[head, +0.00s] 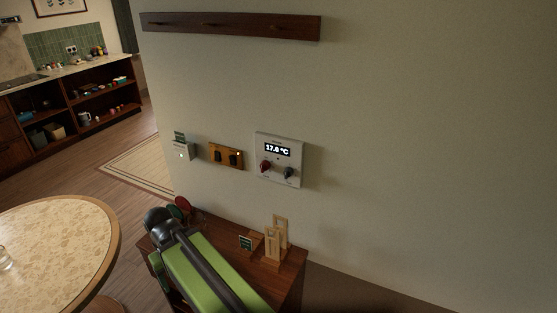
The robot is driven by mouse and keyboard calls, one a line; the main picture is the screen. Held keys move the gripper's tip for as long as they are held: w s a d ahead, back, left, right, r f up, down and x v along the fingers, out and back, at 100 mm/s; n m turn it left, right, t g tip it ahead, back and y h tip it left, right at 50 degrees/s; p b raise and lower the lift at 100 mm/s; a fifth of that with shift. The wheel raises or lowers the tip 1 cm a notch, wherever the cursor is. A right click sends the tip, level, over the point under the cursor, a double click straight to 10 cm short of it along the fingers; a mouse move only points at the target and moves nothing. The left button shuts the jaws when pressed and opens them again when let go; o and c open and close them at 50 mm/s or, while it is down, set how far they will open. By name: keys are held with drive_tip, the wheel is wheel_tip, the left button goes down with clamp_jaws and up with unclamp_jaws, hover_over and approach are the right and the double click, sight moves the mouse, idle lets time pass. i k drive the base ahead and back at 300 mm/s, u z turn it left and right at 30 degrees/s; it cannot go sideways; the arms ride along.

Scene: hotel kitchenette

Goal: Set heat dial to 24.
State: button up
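A pale control panel (294,143) is fixed to the wall right of the picture's middle-left area. Its lit display (277,149) reads 17.0 °C. Below the display are a red knob (265,166) on the left and a dark knob (289,172) on the right. The lettering by the knobs is too small to read, so no label confirms which is the heat dial. My green and black arm (205,268) shows at the bottom, below and left of the panel, apart from it. I cannot make out my gripper's fingers in this view.
Left of the panel are a wooden switch plate (226,156) and a small white card box (183,150). Below, a wooden cabinet (291,272) bears wooden stands (272,246) and a small green sign (246,243). A round table (60,225) is at left. The wall right of the panel is bare.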

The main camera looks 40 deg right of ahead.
sight(266, 165)
drive_tip(key=z, duration=0.3)
drive_tip(key=k, duration=0.85)
drive_tip(key=u, duration=1.45)
drive_tip(key=i, duration=0.5)
drive_tip(key=u, duration=0.05)
